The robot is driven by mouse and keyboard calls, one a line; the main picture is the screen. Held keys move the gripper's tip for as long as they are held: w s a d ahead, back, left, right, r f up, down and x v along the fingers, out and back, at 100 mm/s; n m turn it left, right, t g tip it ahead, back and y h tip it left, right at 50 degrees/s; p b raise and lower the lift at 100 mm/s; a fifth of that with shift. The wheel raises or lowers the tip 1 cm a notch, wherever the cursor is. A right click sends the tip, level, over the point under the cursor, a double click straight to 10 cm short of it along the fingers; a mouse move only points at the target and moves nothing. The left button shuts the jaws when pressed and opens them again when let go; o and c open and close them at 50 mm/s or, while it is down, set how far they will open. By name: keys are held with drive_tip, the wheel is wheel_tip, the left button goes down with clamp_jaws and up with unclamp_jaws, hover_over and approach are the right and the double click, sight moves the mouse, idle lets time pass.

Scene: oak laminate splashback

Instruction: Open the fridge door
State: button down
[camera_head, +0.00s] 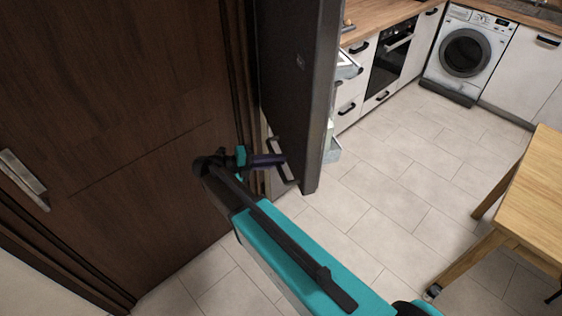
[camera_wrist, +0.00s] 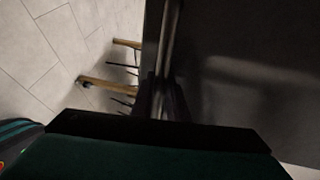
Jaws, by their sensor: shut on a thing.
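The fridge door (camera_head: 300,90) is a tall dark grey panel that stands open, swung out from the wall, with its edge towards me in the head view. Pale door shelves (camera_head: 333,148) show on its inner side. Its handle (camera_head: 287,170) is a dark bar low on the outer face. My gripper (camera_head: 277,160) is shut on this handle. In the wrist view the dark door face (camera_wrist: 250,90) fills the right, and the fingers meet at the handle bar (camera_wrist: 168,40). The fridge's inside is hidden behind the door.
A dark wooden door (camera_head: 110,120) with a metal handle stands close on the left. A wooden table (camera_head: 525,190) is at the right. An oven (camera_head: 392,55) and a washing machine (camera_head: 465,50) line the back. The tiled floor (camera_head: 400,170) between is clear.

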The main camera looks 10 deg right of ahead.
drive_tip(key=shift+a, duration=0.35)
drive_tip(key=c, duration=1.7)
unclamp_jaws()
drive_tip(key=shift+a, duration=0.2)
drive_tip(key=shift+c, duration=0.2)
drive_tip(key=shift+d, duration=0.25)
drive_tip(key=shift+a, duration=0.1)
drive_tip(key=b+v, duration=0.1)
drive_tip(key=v, duration=1.2)
drive_tip(key=shift+a, duration=0.3)
